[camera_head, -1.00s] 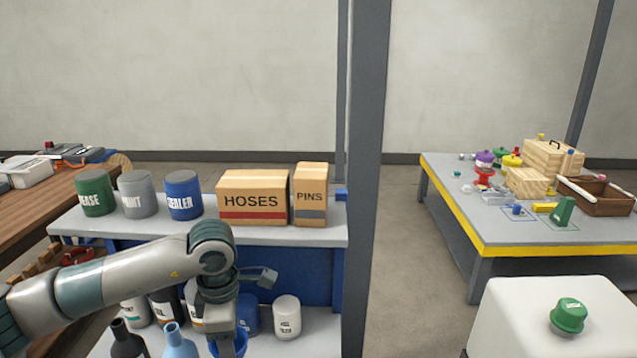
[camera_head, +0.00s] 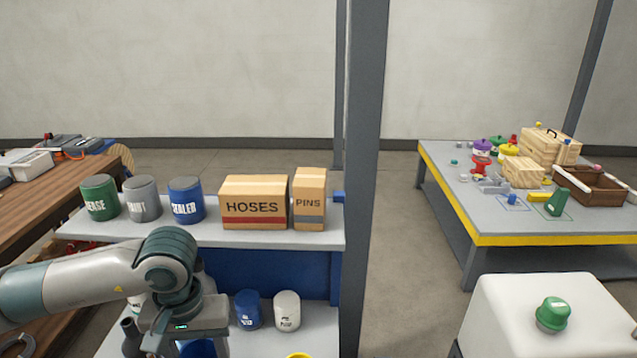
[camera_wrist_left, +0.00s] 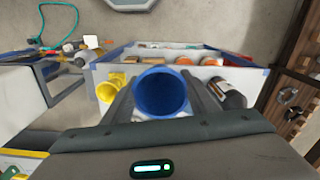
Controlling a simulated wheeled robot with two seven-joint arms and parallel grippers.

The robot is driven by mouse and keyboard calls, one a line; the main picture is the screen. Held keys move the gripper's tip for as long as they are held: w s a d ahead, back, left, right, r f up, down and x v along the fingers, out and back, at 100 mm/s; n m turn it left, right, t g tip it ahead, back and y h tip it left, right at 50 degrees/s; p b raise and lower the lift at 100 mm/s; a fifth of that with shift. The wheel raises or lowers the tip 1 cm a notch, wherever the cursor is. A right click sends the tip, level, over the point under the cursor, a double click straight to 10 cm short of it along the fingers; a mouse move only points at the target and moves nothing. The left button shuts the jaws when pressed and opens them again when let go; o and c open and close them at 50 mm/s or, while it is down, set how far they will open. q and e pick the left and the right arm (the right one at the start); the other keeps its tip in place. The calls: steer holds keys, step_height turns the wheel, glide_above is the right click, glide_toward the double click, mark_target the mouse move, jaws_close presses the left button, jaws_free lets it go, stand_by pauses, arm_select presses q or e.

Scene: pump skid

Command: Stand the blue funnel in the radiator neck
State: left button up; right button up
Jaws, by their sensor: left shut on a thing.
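The blue funnel (camera_wrist_left: 162,92) is between the two fingers of my left gripper (camera_wrist_left: 160,78), which is shut on it. Its round open mouth faces the left wrist camera. In the head view, a bit of blue (camera_head: 198,349) shows below my left gripper (camera_head: 190,335), low over the shelf. The funnel's spout is hidden. I cannot make out a radiator neck in either view. My right gripper is not in view.
A yellow funnel (camera_wrist_left: 109,89) and a dark bottle (camera_wrist_left: 229,92) flank the gripper. Blue and white containers (camera_head: 287,311) stand on the lower shelf. Cans and boxes (camera_head: 254,202) line the upper shelf. A white tank with a green cap (camera_head: 552,314) stands at right.

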arm_select(q)
steer(key=shift+s+a+r+m, duration=0.15)
steer(key=shift+s+r+m, duration=0.2)
steer(key=shift+m, duration=0.45)
steer(key=shift+f, duration=0.1)
step_height(320, 180, down, 5)
steer(key=b, duration=0.5)
